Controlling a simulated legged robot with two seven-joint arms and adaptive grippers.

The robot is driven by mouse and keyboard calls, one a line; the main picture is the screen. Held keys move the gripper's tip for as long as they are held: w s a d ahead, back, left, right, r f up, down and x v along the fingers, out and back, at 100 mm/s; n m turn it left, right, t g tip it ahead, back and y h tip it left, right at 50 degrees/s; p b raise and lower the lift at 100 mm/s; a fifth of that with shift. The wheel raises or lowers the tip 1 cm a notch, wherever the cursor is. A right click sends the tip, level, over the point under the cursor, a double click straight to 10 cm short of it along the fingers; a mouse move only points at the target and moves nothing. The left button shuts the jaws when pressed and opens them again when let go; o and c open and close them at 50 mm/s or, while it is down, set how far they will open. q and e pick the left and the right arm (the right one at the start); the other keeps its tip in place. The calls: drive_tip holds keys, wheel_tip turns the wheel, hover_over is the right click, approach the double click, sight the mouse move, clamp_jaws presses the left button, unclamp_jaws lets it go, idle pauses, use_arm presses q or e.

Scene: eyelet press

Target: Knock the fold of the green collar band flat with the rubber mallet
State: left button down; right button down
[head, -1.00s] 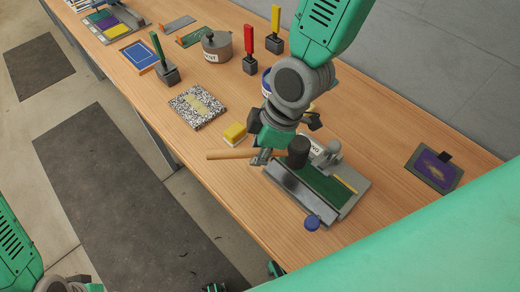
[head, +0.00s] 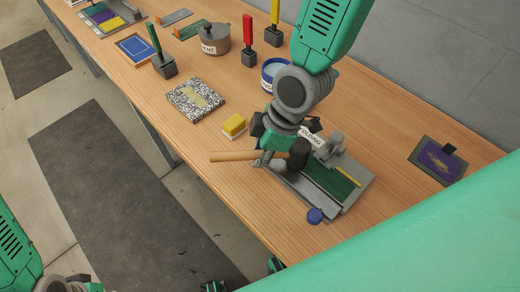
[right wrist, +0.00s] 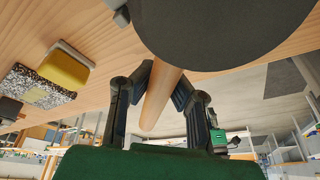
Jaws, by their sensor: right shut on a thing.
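My right gripper (head: 264,158) is shut on the wooden handle (head: 230,156) of the rubber mallet, whose dark head (head: 298,161) hangs over the upper left end of the folding jig (head: 350,200). In the right wrist view the fingers (right wrist: 160,88) clasp the handle, and the black head (right wrist: 225,25) fills the top. The green collar band (head: 328,181) lies along the jig beside a grey bar. The mallet head hides part of the band; whether they touch I cannot tell. At the lower left only part of my left arm shows, and its jaws are unclear.
A blue knob (head: 316,215) is at the jig's near end. A yellow block (head: 233,125), a speckled notebook (head: 195,99), a blue tub (head: 272,75) and a lidded pot (head: 215,39) stand farther back. A purple patch on a board (head: 437,161) lies at right.

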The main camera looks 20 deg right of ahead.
drive_tip(key=shift+r+p, duration=0.4)
drive_tip(key=shift+p, duration=0.1)
drive_tip(key=p+v, duration=0.3)
drive_tip(key=v, duration=0.1)
drive_tip(key=a+p+v, duration=0.1)
drive_tip(key=p+v, duration=0.1)
drive_tip(key=shift+w+r+p, duration=0.15)
drive_tip(key=shift+w+p, duration=0.05)
drive_tip(key=shift+p, duration=0.15)
drive_tip(key=shift+a+r, duration=0.2)
drive_tip(key=shift+r, duration=0.05)
drive_tip(key=shift+a, duration=0.25)
drive_tip(key=shift+d+f, duration=0.1)
drive_tip(key=shift+d, duration=0.25)
drive_tip(key=shift+a, duration=0.2)
